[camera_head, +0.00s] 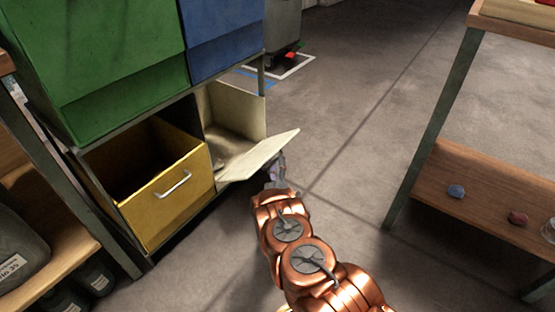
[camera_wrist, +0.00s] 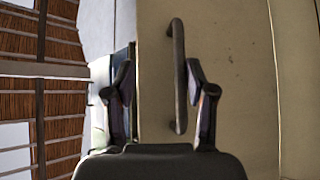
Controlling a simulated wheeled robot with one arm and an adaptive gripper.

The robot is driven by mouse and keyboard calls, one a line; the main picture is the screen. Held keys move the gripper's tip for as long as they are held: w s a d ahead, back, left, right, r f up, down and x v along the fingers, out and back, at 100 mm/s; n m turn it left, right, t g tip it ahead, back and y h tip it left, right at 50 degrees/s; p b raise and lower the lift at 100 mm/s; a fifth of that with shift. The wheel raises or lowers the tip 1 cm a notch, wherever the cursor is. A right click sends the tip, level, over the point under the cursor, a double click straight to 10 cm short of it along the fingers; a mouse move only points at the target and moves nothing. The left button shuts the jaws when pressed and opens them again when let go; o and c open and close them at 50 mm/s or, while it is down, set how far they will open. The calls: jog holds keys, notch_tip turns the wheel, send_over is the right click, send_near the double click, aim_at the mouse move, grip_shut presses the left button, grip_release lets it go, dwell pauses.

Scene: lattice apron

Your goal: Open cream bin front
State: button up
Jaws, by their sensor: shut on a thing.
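The cream bin (camera_head: 238,110) sits at the lower right of the shelf unit, beside the yellow bin. Its front panel (camera_head: 262,156) is tilted far out and down, and the bin's inside shows behind it. In the wrist view, the cream front (camera_wrist: 225,90) fills the right half. The dark bar handle (camera_wrist: 178,75) lies between the two fingers of my gripper (camera_wrist: 163,90), which is shut on it. The exact finger contact is hard to see.
The yellow bin (camera_head: 172,200) stands open at left. Closed green (camera_head: 110,60) and blue (camera_head: 222,30) bins sit above. A wooden shelf (camera_head: 480,195) with small objects stands at right. Grey floor (camera_head: 350,150) between is clear.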

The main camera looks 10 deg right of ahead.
jog(key=shift+s+d+p, duration=0.15)
jog(key=shift+s+p, duration=0.25)
jog(key=shift+p, duration=0.05)
jog(key=shift+c, duration=0.3)
jog(key=shift+s+a+f, duration=0.25)
jog(key=shift+s+f, duration=0.35)
jog(key=shift+s, duration=0.05)
jog(key=shift+s+a+f, duration=0.5)
jog(key=shift+s+f, duration=0.25)
jog(key=shift+s+a+f, duration=0.45)
jog(key=shift+s+f, duration=0.25)
jog(key=shift+s, duration=0.05)
